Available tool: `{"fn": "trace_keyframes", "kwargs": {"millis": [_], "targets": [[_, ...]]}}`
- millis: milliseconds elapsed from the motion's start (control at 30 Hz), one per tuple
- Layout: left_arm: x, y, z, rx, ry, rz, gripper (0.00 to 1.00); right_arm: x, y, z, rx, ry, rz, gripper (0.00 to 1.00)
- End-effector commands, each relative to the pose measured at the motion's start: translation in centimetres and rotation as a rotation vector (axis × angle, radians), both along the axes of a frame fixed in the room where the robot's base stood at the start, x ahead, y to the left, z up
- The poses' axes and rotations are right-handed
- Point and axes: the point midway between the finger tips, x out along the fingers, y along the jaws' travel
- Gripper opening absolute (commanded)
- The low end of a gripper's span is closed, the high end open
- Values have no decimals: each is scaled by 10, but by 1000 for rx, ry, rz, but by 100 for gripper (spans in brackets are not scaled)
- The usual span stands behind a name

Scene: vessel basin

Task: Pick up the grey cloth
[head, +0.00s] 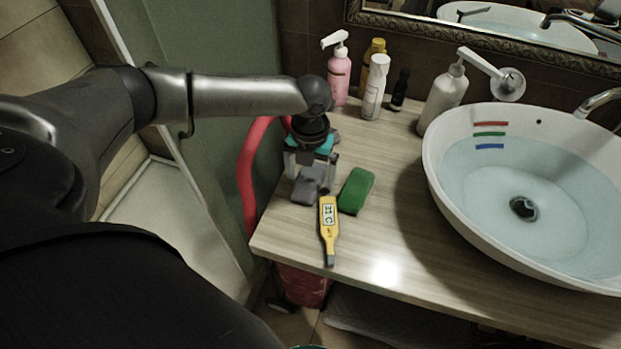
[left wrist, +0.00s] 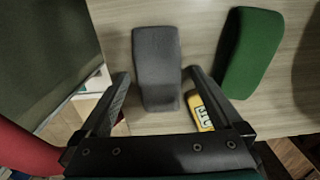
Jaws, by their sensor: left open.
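The grey cloth (head: 307,187) is a small folded block on the wooden counter near its left edge. In the left wrist view the cloth (left wrist: 156,62) lies between and just beyond the two dark fingers. My left gripper (head: 311,170) is pointed down over the cloth and partly hides it. In the left wrist view my left gripper (left wrist: 158,80) is open, with one finger on each side of the cloth's near end. I cannot tell whether the fingers touch it. My right gripper is not in view.
A green block (head: 356,190) and a yellow thermometer (head: 328,226) lie close to the cloth's right. A pink pump bottle (head: 339,76) and other bottles stand behind. A water-filled basin (head: 436,176) is at right. The counter's front middle (head: 420,268) is clear.

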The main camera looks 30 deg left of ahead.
Motion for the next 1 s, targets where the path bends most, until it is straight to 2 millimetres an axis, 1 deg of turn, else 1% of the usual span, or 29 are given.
{"fn": "trace_keyframes", "kwargs": {"millis": [67,167,833,867,1000], "targets": [[0,0,0,0,0,0,100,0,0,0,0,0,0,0],[0,0,0,0,1,0,91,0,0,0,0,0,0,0],[0,0,1,0,1,0,16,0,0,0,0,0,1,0],[0,0,1,0,1,0,13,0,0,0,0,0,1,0],[0,0,1,0,1,0,13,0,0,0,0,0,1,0]]}}
